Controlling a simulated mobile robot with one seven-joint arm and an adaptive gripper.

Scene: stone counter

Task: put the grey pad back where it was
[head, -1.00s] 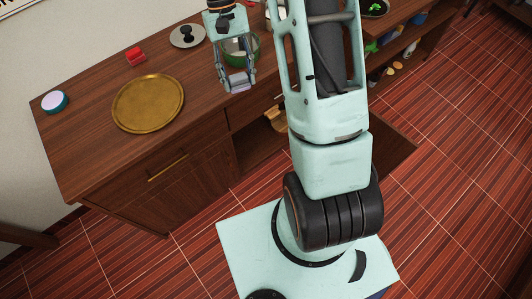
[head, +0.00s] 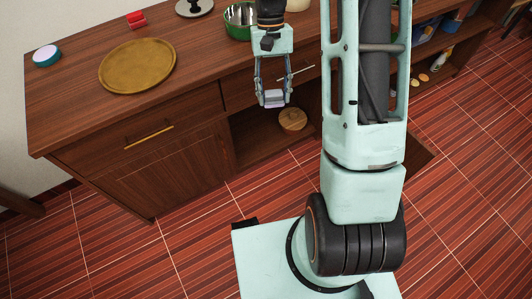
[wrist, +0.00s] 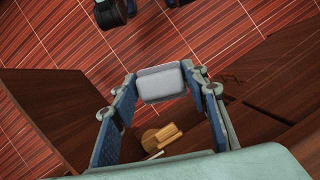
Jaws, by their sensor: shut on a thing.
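The grey pad (wrist: 160,83) is held between my gripper's fingertips in the wrist view. It shows as a pale, lilac-tinted block at the fingertips in the head view (head: 271,100). My gripper (head: 272,98) points down with its fingers shut on the pad. In the head view it appears in front of the cabinet, near the open lower shelf bay. The pad looks clear of the counter and of the shelf.
A round brown wooden item (head: 292,119) sits in the open bay. On the counter (head: 75,100) are a brass tray (head: 137,66), a teal round item (head: 46,55), a red item (head: 136,19), a grey disc with a black knob (head: 195,6) and a green bowl (head: 239,21).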

